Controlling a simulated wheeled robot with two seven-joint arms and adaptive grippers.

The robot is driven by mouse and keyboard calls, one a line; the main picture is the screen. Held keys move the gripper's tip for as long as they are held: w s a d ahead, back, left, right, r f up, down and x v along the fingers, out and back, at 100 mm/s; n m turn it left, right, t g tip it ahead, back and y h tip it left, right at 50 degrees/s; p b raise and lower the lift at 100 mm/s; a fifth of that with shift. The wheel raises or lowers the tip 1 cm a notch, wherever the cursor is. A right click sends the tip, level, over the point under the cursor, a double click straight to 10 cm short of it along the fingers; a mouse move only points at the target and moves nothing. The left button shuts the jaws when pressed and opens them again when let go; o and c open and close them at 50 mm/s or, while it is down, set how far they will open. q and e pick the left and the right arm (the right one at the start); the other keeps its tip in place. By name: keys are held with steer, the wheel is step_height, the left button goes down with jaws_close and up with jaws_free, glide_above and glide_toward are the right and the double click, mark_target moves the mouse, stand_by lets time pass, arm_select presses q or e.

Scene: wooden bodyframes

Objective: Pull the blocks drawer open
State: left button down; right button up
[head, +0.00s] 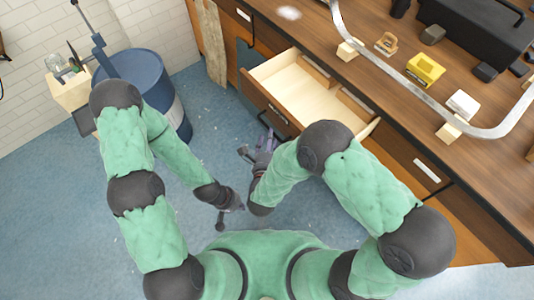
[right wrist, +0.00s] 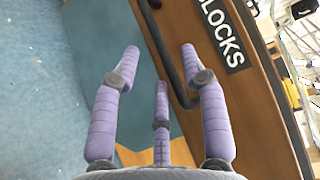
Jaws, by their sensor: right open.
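The blocks drawer (head: 262,102) stands pulled out from under the wooden workbench, with its pale inside showing. In the right wrist view, its wooden front carries a black BLOCKS label (right wrist: 222,35) and a dark bar handle (right wrist: 168,50). My right gripper (head: 264,143) is at the drawer front, partly hidden by my right arm. In the right wrist view, its purple fingers (right wrist: 160,75) are spread apart, with the handle between the side fingers; I cannot tell whether they touch it. My left gripper (head: 223,217) hangs low over the floor, away from the drawer; its fingers are unclear.
The workbench top (head: 330,70) holds a curved metal rail (head: 385,85), a yellow block (head: 425,69) and other small parts. A blue barrel (head: 140,75) stands at the left by the brick wall. The blue floor between barrel and drawer is free.

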steer(key=s+r, duration=0.1)
steer(key=s, duration=0.6)
steer(key=shift+s+a, duration=0.35)
steer(key=shift+a, duration=0.05)
steer(key=w+d+f+n+g+y, duration=0.2)
steer(key=d+f+n+g+y, duration=0.15)
steer(key=f+n+g, duration=0.8)
steer(key=s+d+f+n+g+y, duration=0.1)
steer(key=s+d+f+n+g, duration=0.1)
steer(key=s, duration=0.4)
steer(key=s+d+f+n+g+y+p, duration=0.1)
steer(key=s+d+f+n+g, duration=0.1)
steer(key=s+d+f+n, duration=0.2)
steer(key=shift+s+f+n, duration=0.4)
steer(key=shift+s+n, duration=0.15)
steer(key=shift+s, duration=0.3)
steer(key=shift+d+r+g, duration=0.1)
steer(key=shift+d+g, duration=0.05)
steer(key=shift+g, duration=0.1)
steer(key=shift+c, duration=0.5)
